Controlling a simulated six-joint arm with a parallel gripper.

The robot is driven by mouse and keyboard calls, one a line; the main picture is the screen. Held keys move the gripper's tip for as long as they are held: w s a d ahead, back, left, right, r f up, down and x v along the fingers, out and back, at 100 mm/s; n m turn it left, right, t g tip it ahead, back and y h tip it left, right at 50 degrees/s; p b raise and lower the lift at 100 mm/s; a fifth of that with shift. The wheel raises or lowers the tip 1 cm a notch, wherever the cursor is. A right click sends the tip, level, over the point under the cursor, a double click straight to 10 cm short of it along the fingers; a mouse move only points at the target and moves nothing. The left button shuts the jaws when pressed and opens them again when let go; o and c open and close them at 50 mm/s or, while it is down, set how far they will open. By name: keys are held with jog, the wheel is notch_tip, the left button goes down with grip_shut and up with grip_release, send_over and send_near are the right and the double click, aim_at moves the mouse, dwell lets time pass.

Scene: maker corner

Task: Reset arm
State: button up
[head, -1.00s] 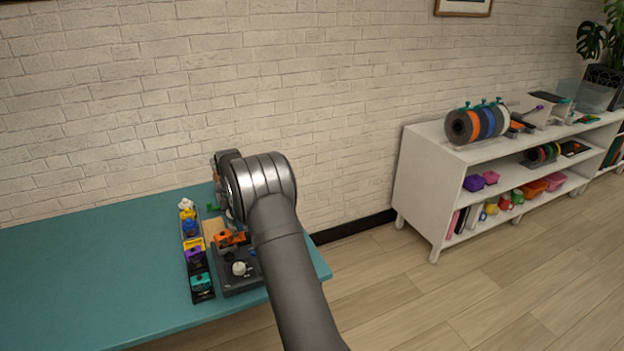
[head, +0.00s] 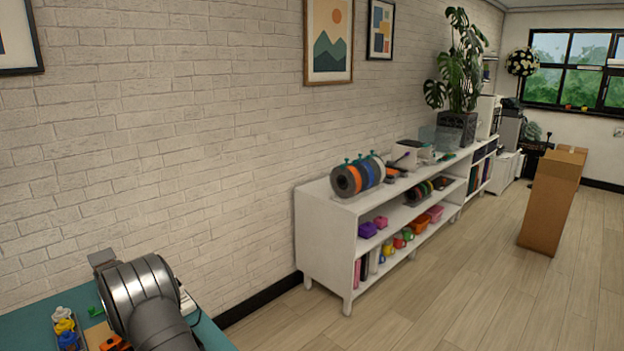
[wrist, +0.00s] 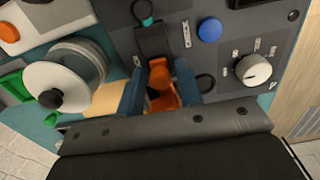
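My gripper (wrist: 161,82) shows in the wrist view with its two dark blue fingers apart, pointing at a dark panel (wrist: 222,85). An orange part (wrist: 162,88) on the panel lies between the fingers; I see no clear grip on it. In the head view my arm's silver-banded joint fills the lower left over the teal table (head: 22,325), and it hides the fingers. The orange part (head: 115,343) shows at the joint's left edge.
The panel carries a blue button (wrist: 209,30) and a white knob (wrist: 253,69). A white spool (wrist: 60,85) stands beside it. A white shelf (head: 325,235) and cardboard box (head: 552,200) stand right; floor between is clear.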

notch_tip(320, 180, up, 6)
notch_tip(320, 180, down, 6)
jog(key=shift+r, duration=0.2)
jog(key=shift+w+d+f, duration=0.25)
jog(key=shift+w+d, duration=0.2)
jog(key=shift+w+d+f, duration=0.2)
jog(key=shift+w+d, duration=0.2)
jog(key=shift+w, duration=0.05)
notch_tip(320, 180, up, 9)
jog(key=shift+r, duration=0.1)
dwell(1.6)
